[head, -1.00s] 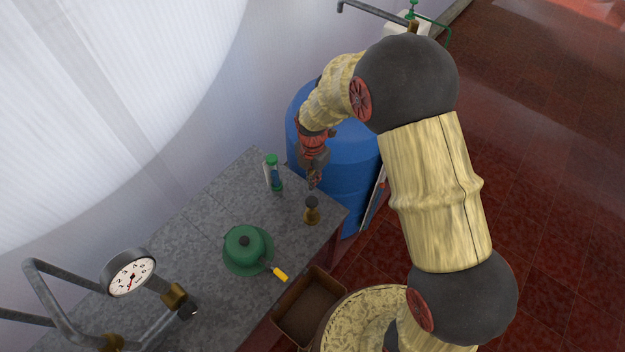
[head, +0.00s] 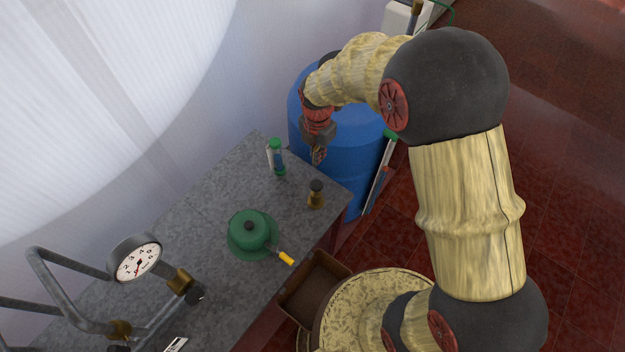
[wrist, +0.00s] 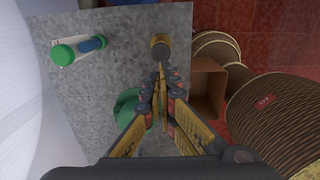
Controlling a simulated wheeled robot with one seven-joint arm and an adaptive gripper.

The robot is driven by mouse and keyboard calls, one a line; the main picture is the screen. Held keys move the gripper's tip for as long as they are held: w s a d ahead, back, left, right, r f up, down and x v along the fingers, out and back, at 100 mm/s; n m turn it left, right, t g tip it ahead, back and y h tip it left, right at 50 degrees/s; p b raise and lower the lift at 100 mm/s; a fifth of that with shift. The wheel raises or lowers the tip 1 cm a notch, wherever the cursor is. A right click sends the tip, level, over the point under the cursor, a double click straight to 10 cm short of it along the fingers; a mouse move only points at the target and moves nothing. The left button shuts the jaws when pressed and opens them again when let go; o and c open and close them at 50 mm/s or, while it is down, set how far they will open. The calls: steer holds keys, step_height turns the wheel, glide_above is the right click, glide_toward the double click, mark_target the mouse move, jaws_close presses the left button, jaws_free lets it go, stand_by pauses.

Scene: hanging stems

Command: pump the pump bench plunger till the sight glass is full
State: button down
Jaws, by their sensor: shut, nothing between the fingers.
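The plunger (head: 316,193) is a short brass post with a dark knob on top, near the right end of the grey bench. The knob also shows in the wrist view (wrist: 160,46), just beyond my fingertips. The sight glass (head: 276,157) is a clear upright tube with green caps, left of the plunger. It holds blue liquid in its lower part, with a pale part above; the exact level is hard to read. My gripper (head: 318,160) is shut and empty, pointing down above the plunger, with a gap between fingertips and knob. It also shows in the wrist view (wrist: 161,75).
A green domed fitting with a yellow-tipped lever (head: 249,232) sits nearby on the bench (head: 215,205). A gauge on pipes (head: 136,258) stands at lower left. A blue barrel (head: 352,165) is behind my gripper. A brown open box (head: 312,290) is beside the bench's front edge.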

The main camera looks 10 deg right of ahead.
mark_target(317, 185)
steer(key=shift+s, duration=0.15)
steer(key=shift+d, duration=0.1)
steer(key=shift+f, duration=0.1)
step_height(317, 185, down, 14)
steer(key=shift+r+p, duration=0.1)
steer(key=shift+p, duration=1.1)
